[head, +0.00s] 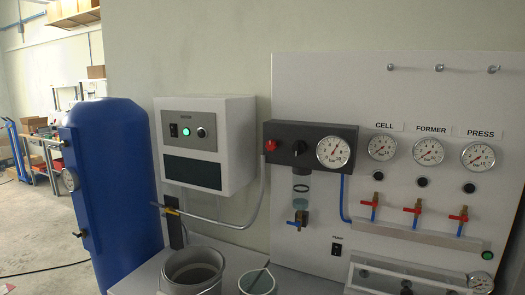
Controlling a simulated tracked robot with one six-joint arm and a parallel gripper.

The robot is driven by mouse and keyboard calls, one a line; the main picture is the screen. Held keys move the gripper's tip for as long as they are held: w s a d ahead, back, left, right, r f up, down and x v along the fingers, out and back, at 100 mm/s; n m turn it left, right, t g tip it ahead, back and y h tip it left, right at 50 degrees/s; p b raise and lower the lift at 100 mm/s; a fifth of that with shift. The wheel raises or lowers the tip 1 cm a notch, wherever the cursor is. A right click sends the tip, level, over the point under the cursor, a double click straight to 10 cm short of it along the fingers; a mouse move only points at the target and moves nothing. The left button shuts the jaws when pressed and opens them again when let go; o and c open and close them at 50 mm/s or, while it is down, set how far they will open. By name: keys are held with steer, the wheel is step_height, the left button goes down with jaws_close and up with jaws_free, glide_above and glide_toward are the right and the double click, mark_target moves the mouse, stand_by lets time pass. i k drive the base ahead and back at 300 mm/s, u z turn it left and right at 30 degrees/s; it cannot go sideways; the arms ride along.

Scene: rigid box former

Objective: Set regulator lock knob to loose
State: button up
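The dark regulator block (318,131) is mounted on the left part of the white wall panel. On its front are a red knob (270,146) at the left, a black knob (298,148) in the middle and a white dial gauge (333,152) at the right. My gripper is not in view.
A white control box (238,143) with a green light is left of the panel. A blue tank (112,200) stands further left. Three gauges (382,147) and red-handled valves (413,210) are on the right. Space before the block looks clear.

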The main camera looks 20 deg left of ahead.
mark_target(271, 145)
steer(key=z, duration=0.1)
steer(key=k, duration=0.15)
steer(key=u, duration=2.3)
steer(key=k, duration=0.65)
steer(key=z, duration=1)
steer(key=i, duration=1)
steer(key=u, duration=0.05)
